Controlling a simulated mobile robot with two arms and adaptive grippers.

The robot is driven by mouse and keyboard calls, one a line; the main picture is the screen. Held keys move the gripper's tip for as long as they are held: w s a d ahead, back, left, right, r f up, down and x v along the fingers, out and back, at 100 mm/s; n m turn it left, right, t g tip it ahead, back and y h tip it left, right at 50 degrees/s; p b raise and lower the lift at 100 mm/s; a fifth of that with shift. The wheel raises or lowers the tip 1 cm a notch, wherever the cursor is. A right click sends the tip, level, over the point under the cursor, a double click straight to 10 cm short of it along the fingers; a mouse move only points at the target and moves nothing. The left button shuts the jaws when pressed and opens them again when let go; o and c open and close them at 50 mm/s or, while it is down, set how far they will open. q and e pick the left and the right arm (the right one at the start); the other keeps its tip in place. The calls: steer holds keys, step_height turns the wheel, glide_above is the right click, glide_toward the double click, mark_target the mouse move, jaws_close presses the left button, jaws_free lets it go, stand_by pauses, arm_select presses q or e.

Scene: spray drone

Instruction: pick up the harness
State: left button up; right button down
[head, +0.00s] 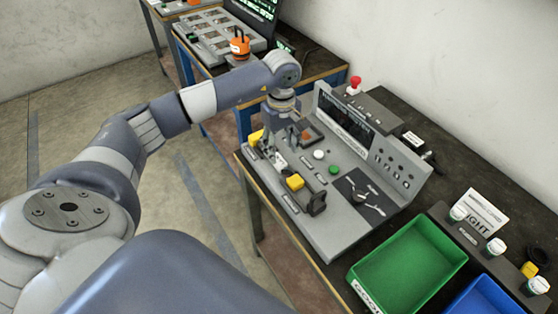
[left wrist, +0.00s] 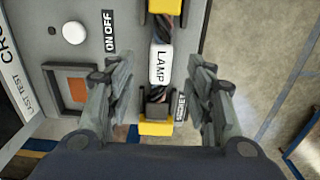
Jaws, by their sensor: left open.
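The harness is a short dark twisted cable with yellow connector ends and a white label reading LAMP (left wrist: 161,65). It lies on the grey test console (head: 325,235), with one yellow end (head: 295,181) toward the front right and the other (head: 256,137) toward the back left. My left gripper (head: 279,153) is over the harness, pointing down. In the left wrist view its two fingers (left wrist: 161,85) are open, one on each side of the cable, with gaps to both sides. The near connector (left wrist: 156,126) sits in a dark holder. My right gripper is in neither view.
The console has a raised panel with a screen (head: 345,122), and white and green buttons (head: 333,170). A green bin (head: 410,255) and a blue bin (head: 485,298) stand to the right. An orange item (head: 240,44) stands on the bench behind.

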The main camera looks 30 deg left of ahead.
mark_target(281, 162)
arm_select(q)
steer(key=shift+s+d+f+p, duration=0.1)
steer(key=shift+f+p, duration=0.25)
step_height(281, 162, down, 3)
steer(key=shift+d+f+p, duration=0.1)
steer(key=shift+f+p, duration=0.1)
steer(key=shift+p, duration=0.7)
steer(key=shift+f, duration=0.5)
jaws_close()
